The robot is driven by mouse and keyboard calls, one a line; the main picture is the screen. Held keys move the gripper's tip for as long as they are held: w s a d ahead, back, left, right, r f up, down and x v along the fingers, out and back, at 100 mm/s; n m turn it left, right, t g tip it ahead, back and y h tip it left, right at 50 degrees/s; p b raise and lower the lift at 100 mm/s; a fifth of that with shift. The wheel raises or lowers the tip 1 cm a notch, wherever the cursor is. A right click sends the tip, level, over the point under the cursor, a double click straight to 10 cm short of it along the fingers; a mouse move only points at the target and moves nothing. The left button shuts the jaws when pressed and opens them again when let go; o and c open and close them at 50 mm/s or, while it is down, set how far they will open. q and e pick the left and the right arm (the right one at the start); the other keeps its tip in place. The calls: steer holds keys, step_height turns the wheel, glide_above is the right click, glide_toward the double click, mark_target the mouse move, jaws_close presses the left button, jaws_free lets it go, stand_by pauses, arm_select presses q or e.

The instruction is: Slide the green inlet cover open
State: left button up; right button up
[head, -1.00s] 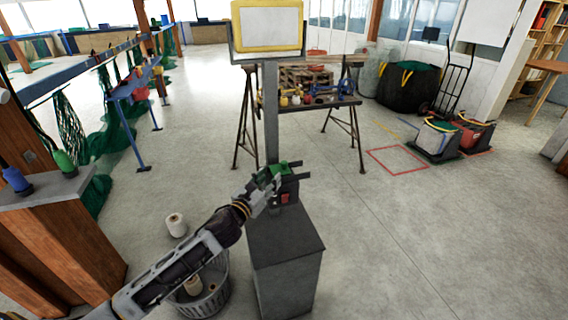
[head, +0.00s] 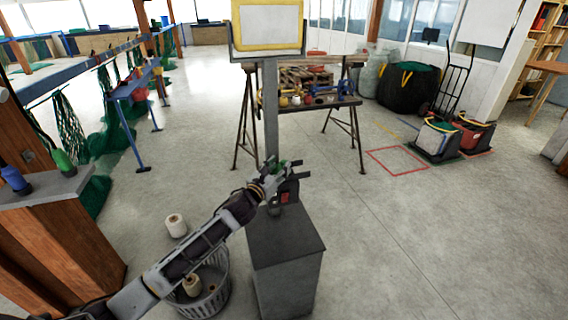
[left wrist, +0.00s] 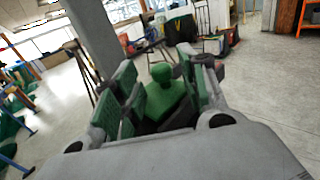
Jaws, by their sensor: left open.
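The green inlet cover (head: 284,163) sits on top of a small dark machine (head: 291,188) with a red switch, fixed to a grey post. In the head view my left gripper (head: 279,170) is over the cover and hides most of it. In the left wrist view the cover (left wrist: 168,100) has a rounded upright knob (left wrist: 161,73). The open fingers of my left gripper (left wrist: 162,88), with green pads, stand on either side of the knob. I cannot tell whether they touch it. My right gripper is not in view.
The machine stands on a grey pedestal (head: 286,262), with a framed board (head: 267,27) above on the post. Behind is a trestle table (head: 315,103).

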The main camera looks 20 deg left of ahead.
mark_target(282, 163)
arm_select(q)
steer(key=shift+w+d, duration=0.15)
steer(key=shift+w, duration=0.6)
steer(key=shift+w+d+b, duration=0.15)
steer(key=shift+w+b, duration=0.15)
steer(key=shift+w, duration=0.3)
steer(key=shift+w+d, duration=0.1)
steer(key=shift+w, duration=0.55)
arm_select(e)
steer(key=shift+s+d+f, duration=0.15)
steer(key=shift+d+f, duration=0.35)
arm_select(q)
steer(key=shift+c, duration=0.4)
